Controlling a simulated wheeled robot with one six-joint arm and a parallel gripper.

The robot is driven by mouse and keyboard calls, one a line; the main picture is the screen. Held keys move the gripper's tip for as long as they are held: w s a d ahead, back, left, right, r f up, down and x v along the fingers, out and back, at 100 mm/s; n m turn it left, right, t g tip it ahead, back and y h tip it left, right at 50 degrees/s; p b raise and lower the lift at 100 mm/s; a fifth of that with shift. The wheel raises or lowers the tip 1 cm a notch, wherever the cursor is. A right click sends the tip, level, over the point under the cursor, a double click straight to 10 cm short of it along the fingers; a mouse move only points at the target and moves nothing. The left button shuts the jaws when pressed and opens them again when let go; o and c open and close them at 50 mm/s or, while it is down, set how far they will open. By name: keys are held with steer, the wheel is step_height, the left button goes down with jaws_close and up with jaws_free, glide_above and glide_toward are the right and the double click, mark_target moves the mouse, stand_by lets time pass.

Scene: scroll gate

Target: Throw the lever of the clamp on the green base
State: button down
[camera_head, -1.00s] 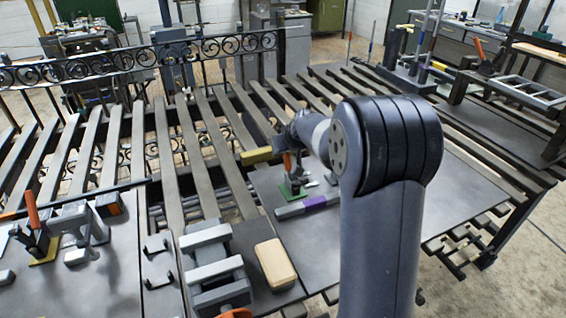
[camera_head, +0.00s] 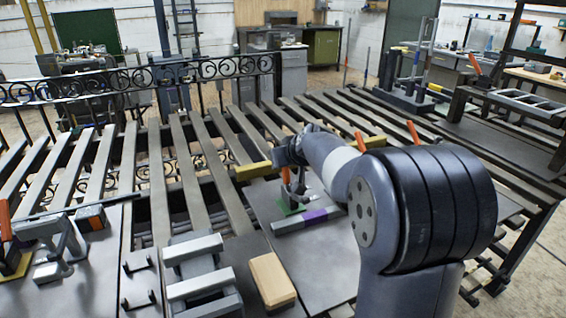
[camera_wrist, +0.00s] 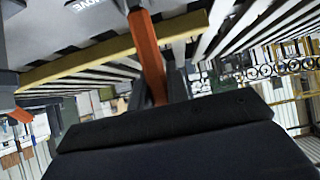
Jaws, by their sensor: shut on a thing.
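The clamp stands on a small green base (camera_head: 291,208) on the grey plate in the middle of the head view. Its orange lever (camera_head: 286,176) stands roughly upright, with its top at my gripper (camera_head: 288,154). My gripper is shut on the lever, though its fingertips are small and partly hidden in the head view. In the wrist view the orange lever (camera_wrist: 147,50) runs down from the top to behind the dark gripper body, which hides the grip itself. The green base cannot be made out in the wrist view.
A yellow bar (camera_head: 253,171) lies just left of my gripper. A grey and purple bar (camera_head: 305,220) lies in front of the green base. A tan block (camera_head: 272,280) and grey vise-like blocks (camera_head: 198,270) are nearer. Another clamp on a yellow base (camera_head: 16,266) stands far left.

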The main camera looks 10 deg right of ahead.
steer(key=c, duration=1.4)
jaws_free()
steer(key=shift+o, duration=0.2)
steer(key=v, duration=1)
steer(key=shift+s+r, duration=0.25)
steer(key=shift+s, duration=0.1)
steer(key=shift+d, duration=0.1)
